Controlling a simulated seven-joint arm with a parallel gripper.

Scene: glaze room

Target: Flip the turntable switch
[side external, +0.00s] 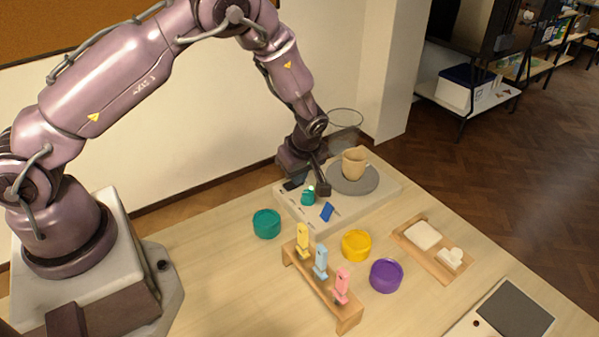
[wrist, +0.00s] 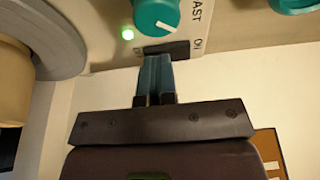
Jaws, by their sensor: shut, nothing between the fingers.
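The turntable is a pale base (side external: 290,207) with a round grey wheel (side external: 367,182) and a teal knob (side external: 308,196). The knob also shows at the top of the wrist view (wrist: 150,14), beside the word FAST. A dark switch (wrist: 181,49) sits near it, with ON printed by its right end. My gripper (side external: 322,189) is shut and empty, low over the base between knob and wheel. In the wrist view its fingertips (wrist: 158,60) overlap the switch; whether they touch it is unclear.
A tan mug (side external: 354,163) stands on the wheel. A blue piece (side external: 327,212) is at the base's front. Teal (side external: 266,223), yellow (side external: 356,245) and purple (side external: 386,275) pots and a wooden rack (side external: 318,288) stand in front. A wooden tray (side external: 411,236) lies right.

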